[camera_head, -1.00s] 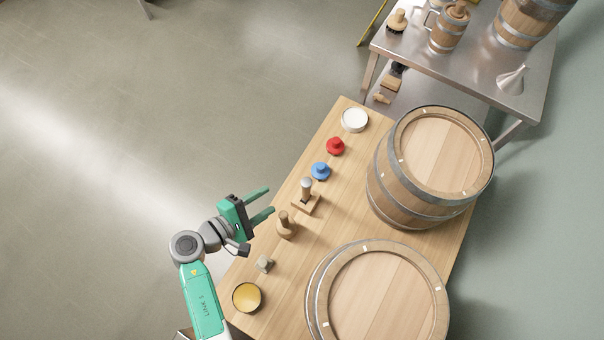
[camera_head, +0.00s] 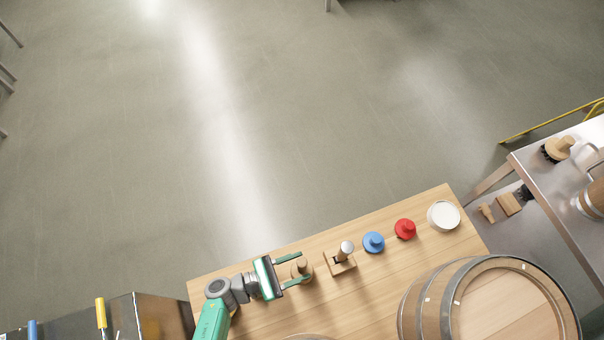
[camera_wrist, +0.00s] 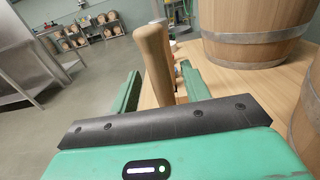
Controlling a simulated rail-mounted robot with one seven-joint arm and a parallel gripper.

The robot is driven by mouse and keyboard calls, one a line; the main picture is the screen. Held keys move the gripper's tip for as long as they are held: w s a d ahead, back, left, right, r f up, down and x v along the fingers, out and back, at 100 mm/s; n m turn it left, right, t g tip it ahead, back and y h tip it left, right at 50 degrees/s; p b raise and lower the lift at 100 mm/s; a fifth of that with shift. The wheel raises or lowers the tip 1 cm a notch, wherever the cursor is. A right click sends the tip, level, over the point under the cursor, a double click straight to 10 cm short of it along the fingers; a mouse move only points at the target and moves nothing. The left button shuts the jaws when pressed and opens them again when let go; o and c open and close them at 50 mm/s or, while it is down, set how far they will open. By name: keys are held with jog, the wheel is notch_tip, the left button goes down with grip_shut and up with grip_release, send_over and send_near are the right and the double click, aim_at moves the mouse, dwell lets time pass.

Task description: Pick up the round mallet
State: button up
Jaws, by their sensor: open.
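The round mallet (camera_head: 301,266) stands upright on the wooden table, its round head down and its handle up. My gripper (camera_head: 305,267) is open, with one green finger on each side of the mallet. In the wrist view the mallet's wooden handle (camera_wrist: 154,60) rises between the two fingers, leaning slightly in the picture. My gripper (camera_wrist: 160,80) shows both fingers apart there. I cannot tell whether either finger touches the handle. The mallet's head is mostly hidden behind the gripper body in the wrist view.
A wooden block with a silver-topped piece (camera_head: 341,257) stands just right of the mallet. Beyond are a blue knob (camera_head: 374,242), a red knob (camera_head: 405,229) and a white dish (camera_head: 444,215). A large barrel (camera_head: 480,305) stands at the table's right. A steel table (camera_head: 560,190) is farther right.

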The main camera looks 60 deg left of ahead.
jog(key=shift+w, duration=0.9)
grip_shut()
jog(key=shift+r, duration=0.1)
